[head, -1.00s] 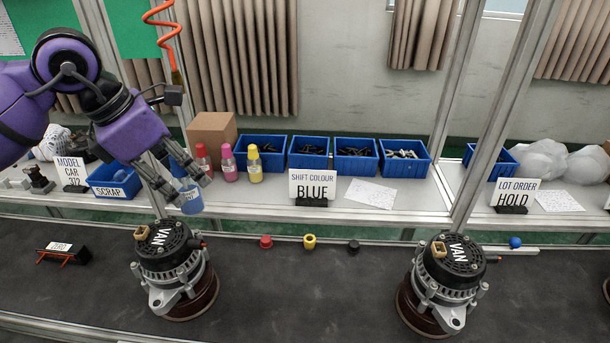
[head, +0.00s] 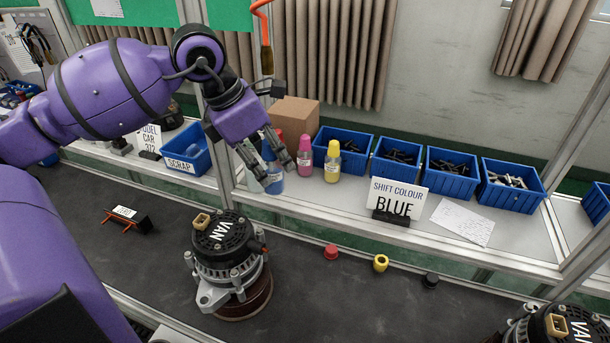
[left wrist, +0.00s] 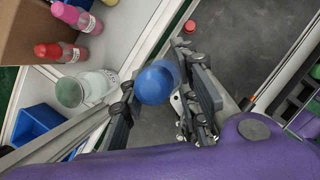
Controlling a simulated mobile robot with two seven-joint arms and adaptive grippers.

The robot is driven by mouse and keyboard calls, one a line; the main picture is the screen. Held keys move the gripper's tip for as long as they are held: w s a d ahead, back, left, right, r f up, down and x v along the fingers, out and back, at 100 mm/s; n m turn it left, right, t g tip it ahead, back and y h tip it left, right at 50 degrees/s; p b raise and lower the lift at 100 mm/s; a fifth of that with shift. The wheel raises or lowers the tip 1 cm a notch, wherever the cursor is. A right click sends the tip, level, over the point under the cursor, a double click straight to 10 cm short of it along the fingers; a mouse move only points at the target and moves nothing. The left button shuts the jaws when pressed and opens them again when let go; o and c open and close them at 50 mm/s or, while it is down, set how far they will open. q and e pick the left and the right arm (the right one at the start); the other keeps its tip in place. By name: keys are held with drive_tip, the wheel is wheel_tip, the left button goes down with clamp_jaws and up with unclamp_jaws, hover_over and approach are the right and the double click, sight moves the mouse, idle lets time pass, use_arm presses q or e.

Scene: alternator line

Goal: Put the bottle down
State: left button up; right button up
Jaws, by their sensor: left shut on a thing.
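My left gripper (head: 275,170) is shut on a blue bottle (head: 273,183) at the front edge of the shelf (head: 350,217). In the left wrist view, the bottle's round blue top (left wrist: 157,82) shows between the fingers (left wrist: 160,100), with dark belt behind it. The bottle looks roughly upright. I cannot tell whether its base touches anything. A pink bottle (head: 305,158) and a yellow bottle (head: 332,163) stand on the shelf to its right. A red bottle (left wrist: 60,52) shows in the left wrist view. My right gripper is not in view.
A clear, white-labelled container (left wrist: 97,88) stands near the gripper. A cardboard box (head: 297,115), a blue scrap bin (head: 187,150) and several blue part bins (head: 341,150) line the shelf. A shift colour sign (head: 397,200) reads BLUE. An alternator (head: 230,265) sits on the dark belt below.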

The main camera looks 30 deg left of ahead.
use_arm(q)
drive_tip(key=shift+w+a+f, duration=0.3)
drive_tip(key=shift+w+f, duration=1.45)
drive_tip(key=shift+f, duration=0.15)
drive_tip(key=shift+w+a+f, duration=0.35)
drive_tip(key=shift+w+f, duration=1.4)
drive_tip(key=shift+f, duration=0.2)
drive_tip(key=shift+w+a+f, duration=0.3)
drive_tip(key=shift+w+f, duration=1.45)
drive_tip(key=shift+f, duration=0.15)
drive_tip(key=shift+f, duration=0.25)
drive_tip(key=o, duration=1.2)
drive_tip(key=shift+r, duration=0.1)
